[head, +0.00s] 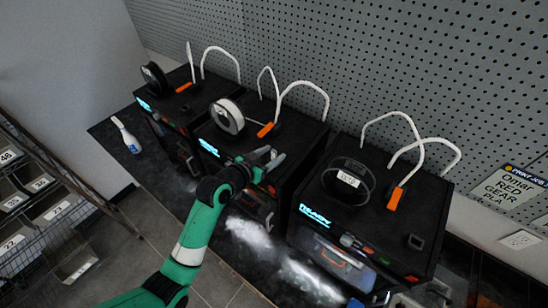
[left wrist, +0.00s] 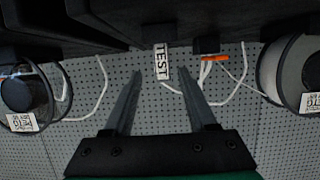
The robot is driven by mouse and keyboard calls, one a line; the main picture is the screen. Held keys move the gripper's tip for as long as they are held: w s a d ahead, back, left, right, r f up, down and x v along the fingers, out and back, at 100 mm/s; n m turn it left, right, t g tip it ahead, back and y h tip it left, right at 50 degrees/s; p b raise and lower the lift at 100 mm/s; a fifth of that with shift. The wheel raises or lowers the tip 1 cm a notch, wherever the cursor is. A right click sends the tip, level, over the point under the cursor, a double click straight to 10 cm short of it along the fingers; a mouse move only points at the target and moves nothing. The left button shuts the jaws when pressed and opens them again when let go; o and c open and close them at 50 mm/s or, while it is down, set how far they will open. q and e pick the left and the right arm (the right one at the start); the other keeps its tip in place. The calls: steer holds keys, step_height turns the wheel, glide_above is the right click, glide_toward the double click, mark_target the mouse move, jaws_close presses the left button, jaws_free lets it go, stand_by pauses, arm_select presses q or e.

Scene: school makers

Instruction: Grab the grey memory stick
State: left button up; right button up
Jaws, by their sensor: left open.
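I cannot make out the grey memory stick with certainty in either view. My left gripper (head: 268,158) is at the front upper edge of the middle black printer (head: 292,150). Its two grey fingers are apart with nothing between them. In the left wrist view the open fingers (left wrist: 160,73) point at a pegboard and dark printer parts, with a white TEST label (left wrist: 162,62) beyond the gap. The arm and gripper hide part of the middle printer's front. My right gripper is not in view.
The right printer (head: 410,215) has a lit screen and small red and green pieces on its front. The left printer (head: 170,95) stands further back. White tubes and spools rise above the printers. A bin rack (head: 50,200) is at far left.

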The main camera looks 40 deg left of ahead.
mark_target(275, 151)
arm_select(q)
steer(key=shift+x, duration=2.6)
steer(key=shift+a, duration=0.15)
jaws_close()
